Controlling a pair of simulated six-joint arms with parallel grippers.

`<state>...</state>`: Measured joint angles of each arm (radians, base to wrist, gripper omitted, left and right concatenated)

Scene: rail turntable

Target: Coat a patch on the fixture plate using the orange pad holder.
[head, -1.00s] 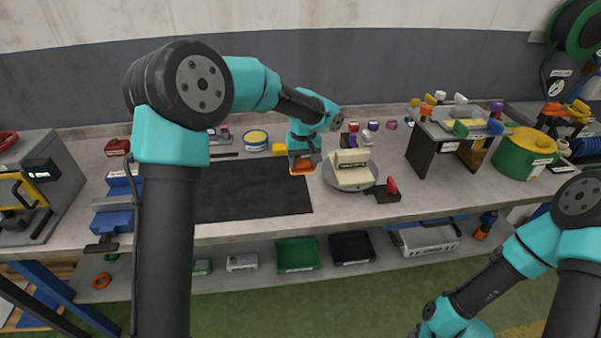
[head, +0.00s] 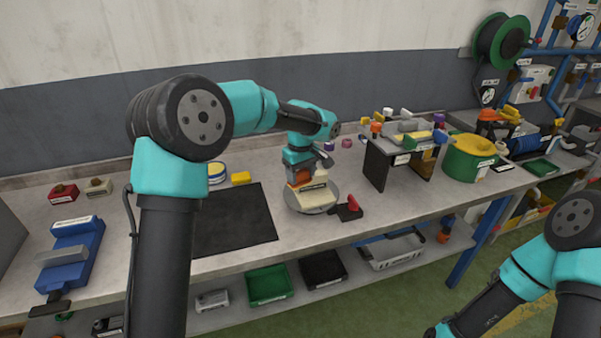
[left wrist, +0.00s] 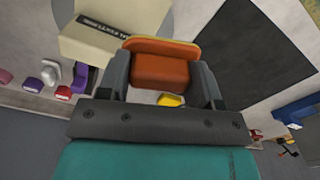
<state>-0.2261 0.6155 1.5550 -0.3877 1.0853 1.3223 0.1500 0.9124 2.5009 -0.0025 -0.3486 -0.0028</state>
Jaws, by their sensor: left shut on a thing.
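My left gripper (head: 298,172) is shut on the orange pad holder (left wrist: 160,68), which sits between its two fingers in the left wrist view. A thin yellow-orange layer shows along the pad holder's far edge. In the head view the orange holder (head: 301,178) is at the cream fixture plate (head: 318,198), at its back left part. The plate, with a dark label, sits on a round grey turntable (head: 292,205). It also shows in the left wrist view (left wrist: 110,48), close beside the pad holder. I cannot tell whether pad and plate touch. My right gripper is out of view.
A red-handled black clamp (head: 349,209) stands at the turntable's right. A black mat (head: 235,220) lies to its left. A yellow block (head: 241,178) and a blue-and-white tin (head: 217,172) are behind the mat. A raised dark stand (head: 380,165) with small parts is at right.

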